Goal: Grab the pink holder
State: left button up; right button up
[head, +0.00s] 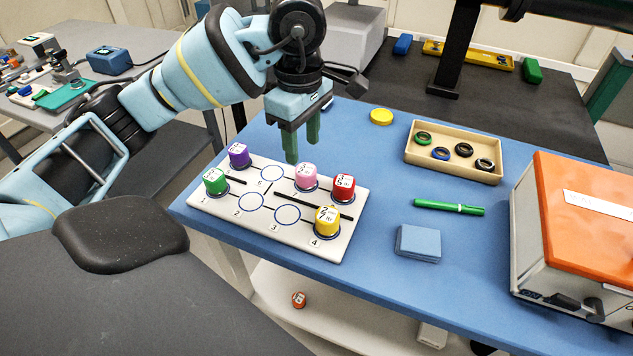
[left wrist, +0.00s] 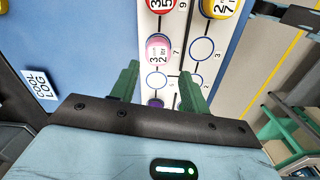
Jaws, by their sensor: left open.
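The pink holder (head: 306,177) stands upright in the back row of the white numbered board (head: 215,200), between an empty ring and the red holder (head: 343,188). My left gripper (head: 302,145) is open and empty, pointing down, above and behind the board near the pink holder. In the left wrist view the pink holder (left wrist: 158,50) shows just beyond the open fingertips (left wrist: 160,74), apart from them. No holder is between the fingers. My right gripper is not in view.
Purple (head: 239,155), green (head: 215,181) and yellow (head: 328,220) holders stand on the board. A tray of rings (head: 455,170), a green marker (head: 448,207), a blue pad (head: 418,243) and an orange-topped box (head: 585,210) are to the right. An orange holder (head: 299,299) lies below the table.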

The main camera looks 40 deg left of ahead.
aim_at(304, 168)
pick_arm(q)
jog(key=shift+a+f, duration=0.1)
jog(key=shift+a, duration=0.05)
jog(key=shift+f, duration=0.7)
jog(key=shift+w+f, duration=0.15)
jog(key=shift+f, duration=3)
jog(key=shift+c, duration=0.5)
jog(key=c, duration=0.7)
jog(key=shift+r, duration=0.1)
